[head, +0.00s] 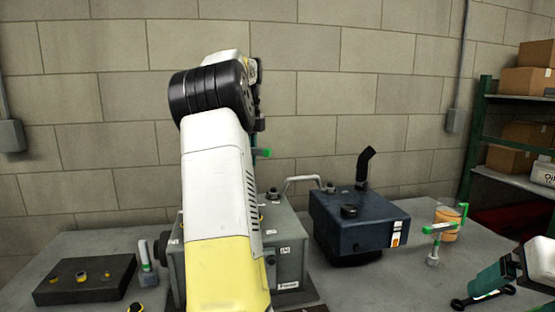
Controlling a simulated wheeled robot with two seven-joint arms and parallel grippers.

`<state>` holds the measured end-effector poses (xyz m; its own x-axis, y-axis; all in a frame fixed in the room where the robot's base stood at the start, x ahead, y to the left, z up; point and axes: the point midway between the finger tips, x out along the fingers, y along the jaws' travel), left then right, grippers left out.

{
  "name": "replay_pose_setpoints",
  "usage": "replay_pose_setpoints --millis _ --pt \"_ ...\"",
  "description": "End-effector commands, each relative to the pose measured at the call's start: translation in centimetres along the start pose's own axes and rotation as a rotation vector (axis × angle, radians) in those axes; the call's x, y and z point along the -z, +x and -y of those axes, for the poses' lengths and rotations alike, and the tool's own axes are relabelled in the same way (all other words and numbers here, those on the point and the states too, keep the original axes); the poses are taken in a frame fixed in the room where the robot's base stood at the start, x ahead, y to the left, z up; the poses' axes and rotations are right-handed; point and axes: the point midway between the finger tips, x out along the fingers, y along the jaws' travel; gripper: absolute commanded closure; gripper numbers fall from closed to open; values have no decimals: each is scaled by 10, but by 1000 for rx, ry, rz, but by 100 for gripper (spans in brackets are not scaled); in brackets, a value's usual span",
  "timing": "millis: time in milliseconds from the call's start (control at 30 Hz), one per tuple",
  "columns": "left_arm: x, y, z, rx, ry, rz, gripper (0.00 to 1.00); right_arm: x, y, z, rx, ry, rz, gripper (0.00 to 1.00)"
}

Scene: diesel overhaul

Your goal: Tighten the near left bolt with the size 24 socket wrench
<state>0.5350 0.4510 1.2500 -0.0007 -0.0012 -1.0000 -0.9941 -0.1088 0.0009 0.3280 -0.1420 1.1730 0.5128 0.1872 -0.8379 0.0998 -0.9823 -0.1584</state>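A grey-green engine block (286,250) with small white labels stands on the table in the middle, largely hidden behind my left arm. The near left bolt is not visible behind that arm. My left gripper (259,124) is almost wholly hidden behind the arm; only a sliver shows above the block. A green handle end (263,152) sticks out just below it; whether it is held cannot be seen. A green-handled socket wrench (147,264) stands left of the block, another (435,233) at the right. Their sizes are unreadable. My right gripper (483,297) is open and empty, low at the right.
A dark tray (58,294) with several yellow-and-black pieces lies at the left. A dark blue unit (355,232) with a black pipe stands right of the block. An orange cylinder (449,215) stands behind the right wrench. Shelves (507,98) hold boxes at the far right.

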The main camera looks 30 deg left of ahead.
Motion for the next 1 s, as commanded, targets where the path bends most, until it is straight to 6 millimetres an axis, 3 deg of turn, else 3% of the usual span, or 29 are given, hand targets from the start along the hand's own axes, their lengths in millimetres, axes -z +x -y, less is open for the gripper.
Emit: replay_pose_setpoints --millis 1000 --pt "0 -1 0 2 -1005 0 100 0 0 0 0 0 0 11"
